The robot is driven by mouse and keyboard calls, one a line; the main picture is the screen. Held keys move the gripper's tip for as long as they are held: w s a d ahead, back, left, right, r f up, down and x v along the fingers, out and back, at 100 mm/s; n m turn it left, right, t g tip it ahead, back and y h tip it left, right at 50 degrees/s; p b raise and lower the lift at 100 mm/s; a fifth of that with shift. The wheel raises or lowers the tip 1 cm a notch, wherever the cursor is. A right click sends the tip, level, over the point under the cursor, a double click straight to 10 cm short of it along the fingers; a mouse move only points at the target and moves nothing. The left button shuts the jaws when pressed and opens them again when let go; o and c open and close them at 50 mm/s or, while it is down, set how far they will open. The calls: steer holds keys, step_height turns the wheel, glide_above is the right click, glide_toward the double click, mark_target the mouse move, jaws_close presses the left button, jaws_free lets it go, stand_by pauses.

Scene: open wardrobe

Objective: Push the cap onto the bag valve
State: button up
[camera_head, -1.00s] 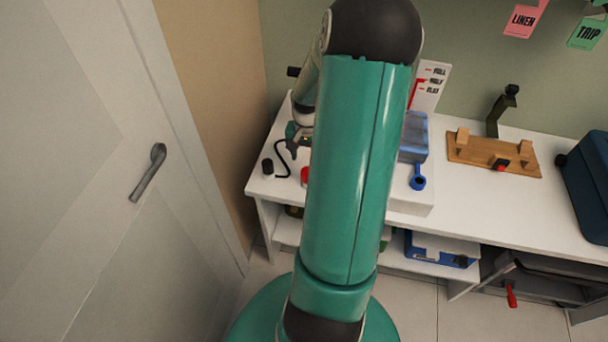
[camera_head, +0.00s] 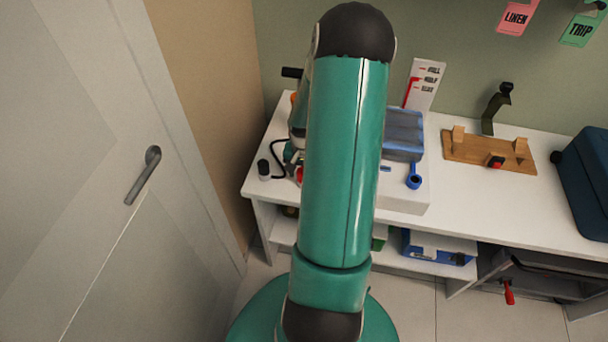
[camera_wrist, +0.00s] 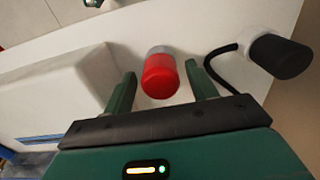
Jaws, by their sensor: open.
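A red-topped piece (camera_wrist: 161,76) with a pale grey base stands on the white surface. In the wrist view it lies between the fingers of my open gripper (camera_wrist: 160,69), with a gap visible on each side. A sliver of the red piece (camera_head: 299,174) shows in the head view beside my arm. My gripper is mostly hidden in the head view.
A black-topped white cylinder (camera_wrist: 279,56) with a black hose stands close right of my gripper. The white raised block (camera_wrist: 60,95) is on the left. A wooden stand (camera_head: 490,148) and a dark blue case (camera_head: 584,180) are farther right on the counter.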

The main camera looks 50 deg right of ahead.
steer(key=c, duration=1.1)
steer(key=o, duration=0.5)
steer(key=c, duration=0.5)
steer(key=shift+o, duration=0.2)
steer(key=shift+r, duration=1.3)
steer(key=shift+r, duration=1.95)
